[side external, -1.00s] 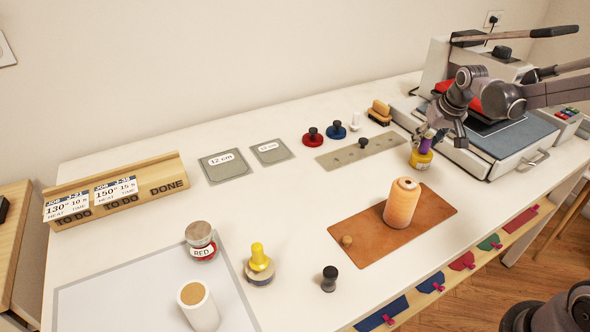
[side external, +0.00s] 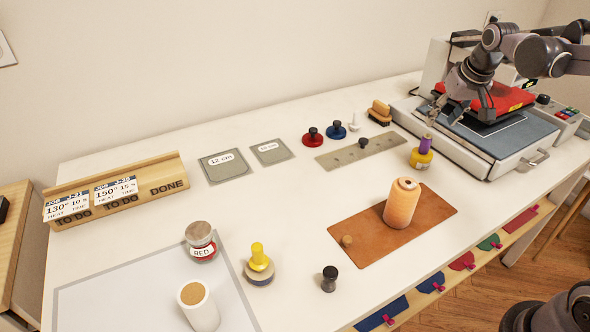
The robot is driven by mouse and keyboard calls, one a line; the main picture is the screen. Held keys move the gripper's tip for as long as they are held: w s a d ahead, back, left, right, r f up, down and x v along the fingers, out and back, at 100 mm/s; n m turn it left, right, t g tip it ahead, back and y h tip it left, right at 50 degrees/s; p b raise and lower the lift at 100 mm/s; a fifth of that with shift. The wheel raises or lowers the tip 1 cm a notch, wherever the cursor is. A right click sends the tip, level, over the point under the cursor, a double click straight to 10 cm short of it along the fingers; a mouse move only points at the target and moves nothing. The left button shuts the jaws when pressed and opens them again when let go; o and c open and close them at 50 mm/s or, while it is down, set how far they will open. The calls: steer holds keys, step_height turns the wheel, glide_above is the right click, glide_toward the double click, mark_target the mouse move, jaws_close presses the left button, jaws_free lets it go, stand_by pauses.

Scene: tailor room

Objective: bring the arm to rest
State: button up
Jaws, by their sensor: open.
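My gripper (side external: 448,112) is in the upper right of the side external view. It is open and looks empty, raised in front of the heat press (side external: 490,148). A small stamp-like piece with a yellow base and purple top (side external: 421,158) stands upright on the white table, below and left of my gripper and apart from it. My arm reaches in from the right edge, in front of part of the press and its red upper plate (side external: 505,98).
An orange thread cone (side external: 402,203) stands on a brown leather mat (side external: 350,240). A metal strip (side external: 345,157) and red and blue knobbed discs lie left of the press. A wooden card rack (side external: 120,190) is at far left.

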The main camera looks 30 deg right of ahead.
mark_target(429, 137)
steer(key=x, duration=1)
steer(key=shift+f, duration=0.2)
step_height(429, 137, up, 4)
steer(key=shift+r, duration=0.1)
steer(key=s+d+r, duration=0.8)
steer(key=s, duration=0.1)
steer(key=s+f+m, duration=0.2)
steer(key=s+f, duration=0.1)
steer(key=s, duration=0.4)
steer(key=s+a+f+m+g+h, duration=0.1)
steer(key=s+f+m, duration=0.2)
steer(key=s, duration=0.4)
steer(key=shift+h, duration=0.3)
steer(key=shift+f, duration=0.1)
